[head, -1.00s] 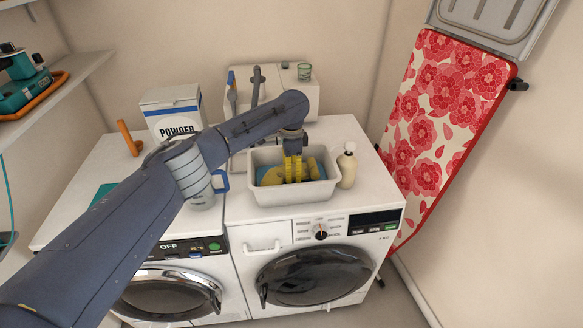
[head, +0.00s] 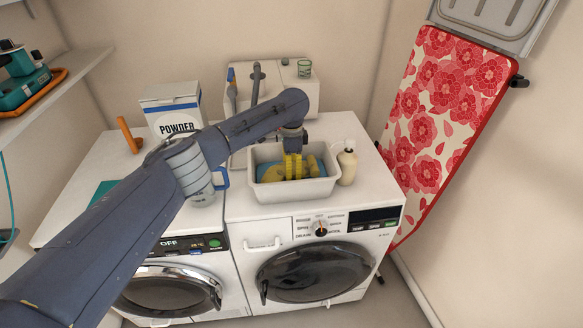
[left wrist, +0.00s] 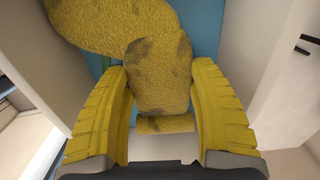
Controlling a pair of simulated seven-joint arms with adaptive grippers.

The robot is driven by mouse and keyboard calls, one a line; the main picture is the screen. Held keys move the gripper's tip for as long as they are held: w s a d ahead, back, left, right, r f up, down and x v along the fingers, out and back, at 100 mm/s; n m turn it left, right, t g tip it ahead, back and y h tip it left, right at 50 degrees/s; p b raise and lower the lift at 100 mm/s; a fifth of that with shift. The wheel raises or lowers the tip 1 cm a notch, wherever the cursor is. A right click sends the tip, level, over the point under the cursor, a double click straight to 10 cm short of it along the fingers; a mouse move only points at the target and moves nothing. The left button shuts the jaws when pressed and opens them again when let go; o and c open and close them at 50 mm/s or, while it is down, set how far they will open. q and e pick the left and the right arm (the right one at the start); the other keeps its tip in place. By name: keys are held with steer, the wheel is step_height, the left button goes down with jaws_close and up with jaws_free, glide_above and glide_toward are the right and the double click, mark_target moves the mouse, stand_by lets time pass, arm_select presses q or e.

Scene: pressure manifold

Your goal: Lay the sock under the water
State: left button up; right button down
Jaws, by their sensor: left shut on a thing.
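The yellow sock with dark stains (left wrist: 125,22) lies in the white basin (head: 293,192) on the right-hand machine. Blue water (head: 264,170) shows around it in the basin. My left gripper (head: 293,168) reaches down into the basin with its yellow fingers. In the left wrist view, the gripper (left wrist: 162,75) has one finger on each side of the sock and is shut on it. The sock's far part folds off to the upper left there. How deep the sock sits in the water is hard to tell. My right gripper is not in view.
A cream pump bottle (head: 347,165) stands close to the basin's right side. A powder box (head: 175,112) and a clear jug with a blue handle (head: 203,190) stand to the left. A grey tap (head: 256,82) rises behind. A floral ironing board (head: 440,125) leans at right.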

arm_select(q)
steer(key=o, duration=1)
steer(key=shift+r, duration=0.15)
